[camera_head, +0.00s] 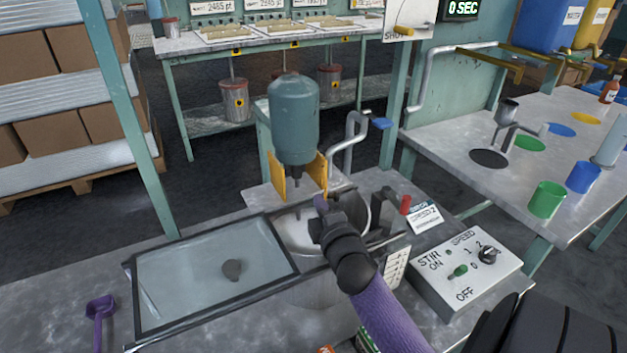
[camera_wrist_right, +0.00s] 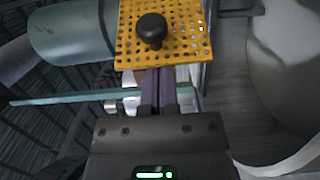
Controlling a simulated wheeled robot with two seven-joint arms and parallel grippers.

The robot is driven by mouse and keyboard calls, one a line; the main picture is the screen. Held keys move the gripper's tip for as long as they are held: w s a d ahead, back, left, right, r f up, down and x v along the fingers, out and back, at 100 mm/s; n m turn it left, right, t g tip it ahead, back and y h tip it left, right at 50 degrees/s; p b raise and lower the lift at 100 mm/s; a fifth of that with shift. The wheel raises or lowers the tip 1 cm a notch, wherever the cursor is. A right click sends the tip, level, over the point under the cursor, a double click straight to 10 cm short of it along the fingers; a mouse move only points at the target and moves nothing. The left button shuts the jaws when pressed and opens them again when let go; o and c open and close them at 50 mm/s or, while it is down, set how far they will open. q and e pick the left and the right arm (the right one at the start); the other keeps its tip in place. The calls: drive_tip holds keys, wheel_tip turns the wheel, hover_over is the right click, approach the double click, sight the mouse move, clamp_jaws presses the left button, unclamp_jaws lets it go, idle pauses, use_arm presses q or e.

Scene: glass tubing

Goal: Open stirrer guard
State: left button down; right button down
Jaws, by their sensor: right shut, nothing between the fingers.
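The stirrer (camera_head: 293,110) is a grey-green motor hanging over a round metal vessel (camera_head: 293,233). Yellow guard panels (camera_head: 277,178) stand on its left and right sides below the motor. In the right wrist view a yellow perforated guard panel (camera_wrist_right: 185,45) with a black knob (camera_wrist_right: 151,30) fills the top middle. My right gripper (camera_head: 322,205) is by the right-hand yellow panel, over the vessel's rim. Its purple fingers (camera_wrist_right: 159,85) are shut and empty, just below the knob in that view. Whether they touch the panel cannot be told. My left gripper is out of view.
A glass-topped lid or tray (camera_head: 190,285) lies left of the vessel. A control box (camera_head: 465,270) with switch and dial stands at right. A purple scoop (camera_head: 100,310) lies at far left. A side table (camera_head: 560,130) holds coloured cups.

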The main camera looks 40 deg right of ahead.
sight(335, 200)
drive_tip(key=s+d+n+y, duration=0.1)
drive_tip(key=y, duration=0.1)
drive_tip(key=s+d+n+t+y+p, duration=0.1)
drive_tip(key=y, duration=0.1)
drive_tip(key=shift+s+d+n+t+p, duration=0.15)
drive_tip(key=shift+d+n+t+p, duration=0.15)
drive_tip(key=shift+d+n, duration=0.1)
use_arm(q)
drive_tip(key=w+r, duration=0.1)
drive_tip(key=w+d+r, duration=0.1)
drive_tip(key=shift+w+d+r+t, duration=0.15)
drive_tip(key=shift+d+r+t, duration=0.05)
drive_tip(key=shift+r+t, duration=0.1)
use_arm(e)
drive_tip(key=shift+s+d, duration=0.4)
drive_tip(key=shift+d, duration=0.2)
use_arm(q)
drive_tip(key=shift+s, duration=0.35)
use_arm(e)
drive_tip(key=shift+d, duration=0.1)
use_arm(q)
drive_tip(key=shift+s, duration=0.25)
